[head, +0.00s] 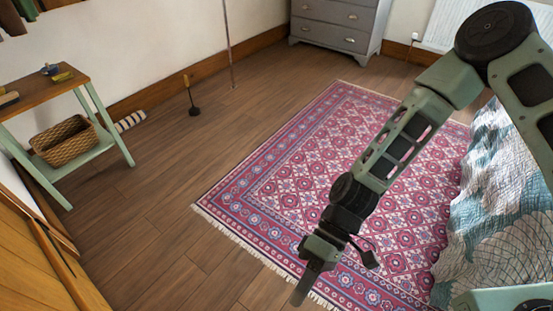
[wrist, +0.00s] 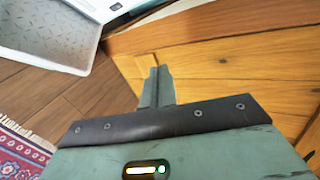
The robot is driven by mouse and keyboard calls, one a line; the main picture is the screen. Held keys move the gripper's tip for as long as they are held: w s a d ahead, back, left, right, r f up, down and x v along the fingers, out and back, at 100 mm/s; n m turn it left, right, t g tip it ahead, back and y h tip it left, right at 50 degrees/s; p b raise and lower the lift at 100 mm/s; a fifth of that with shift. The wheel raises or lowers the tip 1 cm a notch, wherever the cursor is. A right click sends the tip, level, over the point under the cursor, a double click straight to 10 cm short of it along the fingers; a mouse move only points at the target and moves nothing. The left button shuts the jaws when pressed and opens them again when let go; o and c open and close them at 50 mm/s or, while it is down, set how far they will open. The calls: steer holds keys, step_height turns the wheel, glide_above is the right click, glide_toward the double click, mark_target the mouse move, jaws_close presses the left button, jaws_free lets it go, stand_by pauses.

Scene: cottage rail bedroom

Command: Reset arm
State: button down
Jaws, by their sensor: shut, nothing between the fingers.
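My gripper (head: 302,287) hangs at the end of my green arm, low over the near edge of the patterned rug, pointing down. Its fingers are together with nothing between them. In the wrist view my gripper (wrist: 154,88) shows its fingers as a narrow closed shape, with a wooden panelled surface (wrist: 220,62) beyond them. I cannot tell from the frames how far that surface is from the fingertips.
The pink rug (head: 335,150) lies on the wood floor. A small table (head: 62,83) with a wicker basket (head: 64,140) stands left. A quilted bed (head: 495,190) is at right, a grey dresser (head: 335,22) at back. The wrist view shows a pale tray-like thing (wrist: 48,38).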

steer(key=d+r+t+h+p, duration=0.2)
steer(key=r+p, duration=0.3)
steer(key=r, duration=0.7)
steer(key=w+d+r+m+t+h+p, duration=0.1)
steer(key=d+r+t+p, duration=0.3)
steer(key=r, duration=0.8)
steer(key=w+d+r+t+h+p, duration=0.1)
steer(key=d+r+t+h+p, duration=0.2)
steer(key=r, duration=0.9)
steer(key=t+p, duration=0.1)
steer(key=p, duration=0.1)
steer(key=shift+d+r+m+p, duration=0.25)
steer(key=shift+r+m+p, duration=0.05)
steer(key=shift+m+p, duration=0.1)
steer(key=shift+w, duration=0.1)
